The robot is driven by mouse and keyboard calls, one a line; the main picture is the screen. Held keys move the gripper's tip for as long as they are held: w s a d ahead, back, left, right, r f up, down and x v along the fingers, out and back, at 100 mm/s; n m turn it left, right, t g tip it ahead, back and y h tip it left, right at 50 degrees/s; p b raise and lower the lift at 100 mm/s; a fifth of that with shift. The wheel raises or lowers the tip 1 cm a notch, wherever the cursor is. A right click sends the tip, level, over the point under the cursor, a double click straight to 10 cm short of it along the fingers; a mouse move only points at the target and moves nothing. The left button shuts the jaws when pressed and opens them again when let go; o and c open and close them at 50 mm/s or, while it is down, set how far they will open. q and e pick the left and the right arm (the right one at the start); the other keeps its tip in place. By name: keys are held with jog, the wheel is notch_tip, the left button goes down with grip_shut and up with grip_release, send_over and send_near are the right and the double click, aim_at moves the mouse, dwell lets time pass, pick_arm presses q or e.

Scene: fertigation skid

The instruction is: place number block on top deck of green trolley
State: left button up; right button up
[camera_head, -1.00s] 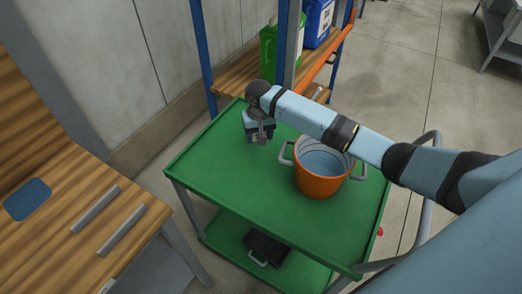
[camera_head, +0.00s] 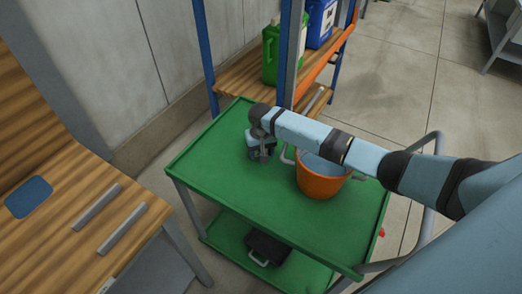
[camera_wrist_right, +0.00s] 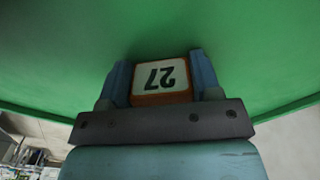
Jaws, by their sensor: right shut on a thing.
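In the head view my right gripper (camera_head: 262,155) is low over the left-back part of the green trolley's top deck (camera_head: 235,185). The block is hard to make out there, and I cannot tell whether it touches the deck. My left gripper is not in view.
An orange pot (camera_head: 321,182) with grey handles stands on the top deck, just right of my gripper and under my forearm. A black case (camera_head: 267,247) lies on the lower deck. A wooden bench (camera_head: 75,215) is at left, a shelf rack (camera_head: 240,80) behind. The deck's front-left is clear.

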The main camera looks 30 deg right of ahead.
jog(key=o, duration=0.9)
notch_tip(320, 180, up, 12)
jog(key=shift+r+p, duration=0.15)
jog(key=shift+p, duration=0.15)
